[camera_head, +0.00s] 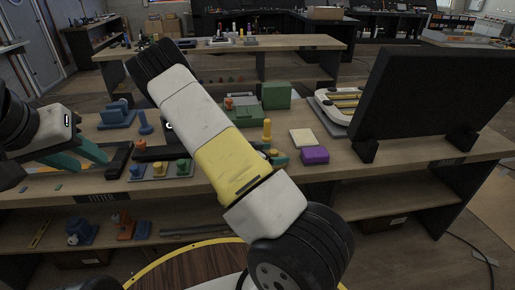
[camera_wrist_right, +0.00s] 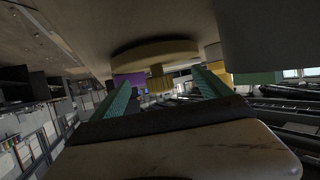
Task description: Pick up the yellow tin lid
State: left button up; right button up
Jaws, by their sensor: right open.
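The yellow tin lid (camera_wrist_right: 155,52) shows in the right wrist view as a wide round disc with a small knob (camera_wrist_right: 157,83). That view looks upside down, with the wooden bench top above. My right gripper (camera_wrist_right: 162,83) is open, its two green fingers on either side of the knob in the picture. I cannot tell whether they touch it. In the head view my right arm hides most of the lid's surroundings, and only a green fingertip of my right gripper (camera_head: 278,158) shows. My left gripper (camera_head: 92,162) is open and empty at the bench's left.
A purple block (camera_head: 314,155), a cream square (camera_head: 302,138) and a yellow peg (camera_head: 267,130) stand right of my arm. A green box (camera_head: 276,95) is behind. A large dark panel (camera_head: 430,95) stands at right. Blue parts (camera_head: 117,115) and a peg tray (camera_head: 160,171) are at left.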

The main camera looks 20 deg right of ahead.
jog(key=x, duration=0.3)
jog(key=shift+d+f, duration=0.15)
jog(key=shift+f, duration=0.05)
grip_shut()
